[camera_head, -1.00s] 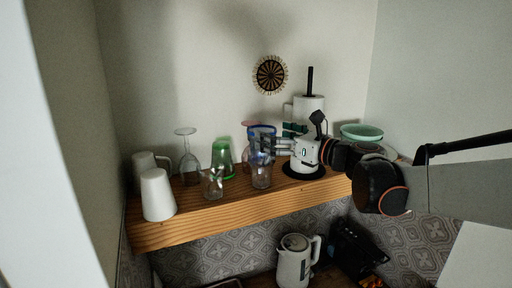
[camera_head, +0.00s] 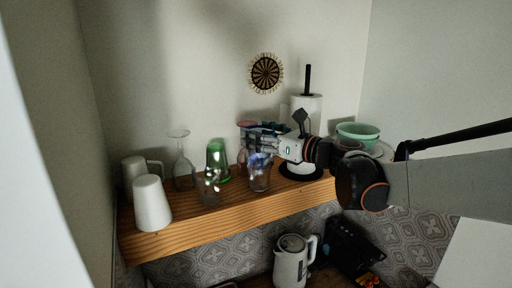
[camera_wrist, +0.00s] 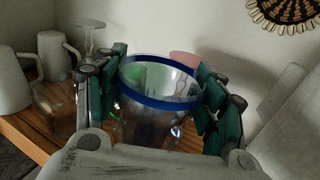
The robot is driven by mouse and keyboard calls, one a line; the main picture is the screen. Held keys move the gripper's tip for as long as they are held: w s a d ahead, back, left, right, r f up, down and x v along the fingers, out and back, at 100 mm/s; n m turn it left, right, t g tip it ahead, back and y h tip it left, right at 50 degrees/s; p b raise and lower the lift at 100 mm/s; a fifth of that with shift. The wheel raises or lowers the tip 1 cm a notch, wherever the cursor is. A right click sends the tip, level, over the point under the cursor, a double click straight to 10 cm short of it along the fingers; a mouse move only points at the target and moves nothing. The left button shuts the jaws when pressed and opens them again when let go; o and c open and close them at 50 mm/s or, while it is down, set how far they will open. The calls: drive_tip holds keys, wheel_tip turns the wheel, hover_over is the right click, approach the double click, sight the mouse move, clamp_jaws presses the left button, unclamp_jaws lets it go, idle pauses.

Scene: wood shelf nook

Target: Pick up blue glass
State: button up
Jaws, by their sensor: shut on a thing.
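The blue glass (camera_wrist: 160,101) is a clear tumbler with a blue rim. In the wrist view it stands between the green-padded fingers of my gripper (camera_wrist: 162,65), which is shut on it from both sides. Its lower part is hidden behind my gripper's body. In the head view my gripper (camera_head: 266,143) reaches in from the right over the shelf, and its fingers partly hide the glass. I cannot tell whether the glass's base touches the shelf.
On the wooden shelf (camera_head: 222,221) stand white mugs (camera_head: 151,204), an upturned wine glass (camera_head: 183,165), a green glass (camera_head: 216,158) and clear glasses. A paper towel roll (camera_head: 308,108) and green bowls (camera_head: 357,135) are to the right. A kettle (camera_head: 290,263) stands below.

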drive_tip(key=shift+w+a+r, duration=0.1)
wheel_tip(320, 180, up, 20)
drive_tip(key=b, duration=0.1)
idle(0.6)
drive_tip(key=shift+f, duration=0.2)
idle(0.5)
